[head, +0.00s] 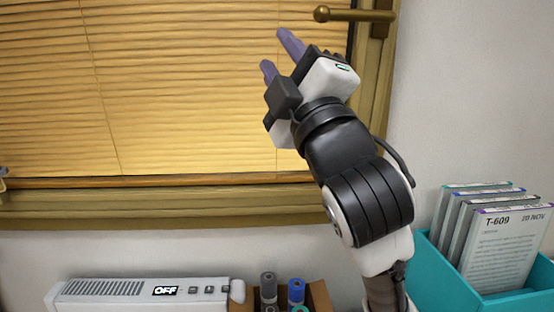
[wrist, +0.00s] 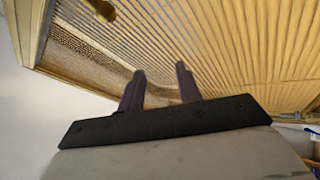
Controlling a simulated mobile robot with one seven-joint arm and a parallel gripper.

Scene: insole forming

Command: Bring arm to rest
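My gripper (head: 279,56) is raised in front of the window blind (head: 140,90) in the head view, its two purple fingers pointing up and to the left. The fingers stand apart with nothing between them. In the wrist view my gripper (wrist: 160,80) also shows two separate fingers, with the slatted blind (wrist: 235,50) behind them and no object held. My arm rises from the lower right of the head view, bent at its black joints. I cannot tell how far the fingertips are from the blind.
A brass window handle (head: 355,15) is close above right of the fingers. Below stand a white device (head: 140,295) reading OFF, a brown box with dark and blue cylinders (head: 296,292), and a teal bin (head: 520,300) of labelled cases (head: 505,250). The wall (head: 470,90) at right is bare.

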